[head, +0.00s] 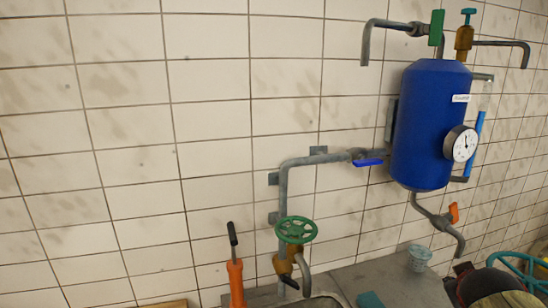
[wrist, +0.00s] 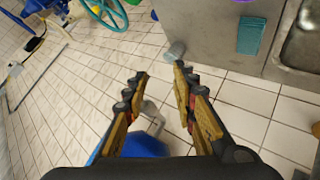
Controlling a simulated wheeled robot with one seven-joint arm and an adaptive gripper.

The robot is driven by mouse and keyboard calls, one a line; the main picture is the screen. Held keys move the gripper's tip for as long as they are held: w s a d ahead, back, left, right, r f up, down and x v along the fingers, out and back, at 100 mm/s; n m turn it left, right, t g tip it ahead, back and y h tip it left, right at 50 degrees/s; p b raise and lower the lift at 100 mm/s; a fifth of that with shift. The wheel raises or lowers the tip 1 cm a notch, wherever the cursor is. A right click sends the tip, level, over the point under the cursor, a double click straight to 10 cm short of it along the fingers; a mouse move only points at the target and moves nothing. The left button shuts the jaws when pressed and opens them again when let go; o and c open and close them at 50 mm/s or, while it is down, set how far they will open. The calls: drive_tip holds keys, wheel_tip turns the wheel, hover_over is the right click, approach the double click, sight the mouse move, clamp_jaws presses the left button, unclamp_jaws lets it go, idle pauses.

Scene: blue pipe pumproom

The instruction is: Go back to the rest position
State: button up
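My gripper (head: 478,285) shows only partly, if at all, at the lower right of the head view, where a dark and tan shape is cut off by the frame edge. In the wrist view my gripper (wrist: 160,76) is open, with its two tan and black fingers apart. Nothing is between the fingertips. No rest position is marked in either view.
A grey metal counter (wrist: 205,30) carries a teal cloth or sponge (wrist: 251,36) beside a sink (wrist: 303,45). A grey cup (head: 419,257) is near the counter's edge. A blue tank (head: 428,125), pipes and a green handwheel (head: 296,230) line the wall. A teal wheel (wrist: 105,12) stands nearby.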

drive_tip(key=s+a+f+m+g+y, duration=0.1)
drive_tip(key=s+a+f+y, duration=0.1)
drive_tip(key=s+a+f, duration=0.3)
drive_tip(key=s+a+m+g+y, duration=0.1)
drive_tip(key=s+a, duration=0.1)
drive_tip(key=a, duration=0.5)
drive_tip(key=s+a+f+g+y, duration=0.1)
drive_tip(key=s+a+f+y, duration=0.1)
drive_tip(key=s+a+f, duration=0.3)
drive_tip(key=a+r+n+y, duration=0.2)
drive_tip(key=a+r, duration=0.1)
drive_tip(key=a, duration=0.7)
drive_tip(key=shift+s+a+r+t, duration=0.15)
drive_tip(key=shift+s+r+t, duration=0.1)
drive_tip(key=shift+s+t, duration=0.15)
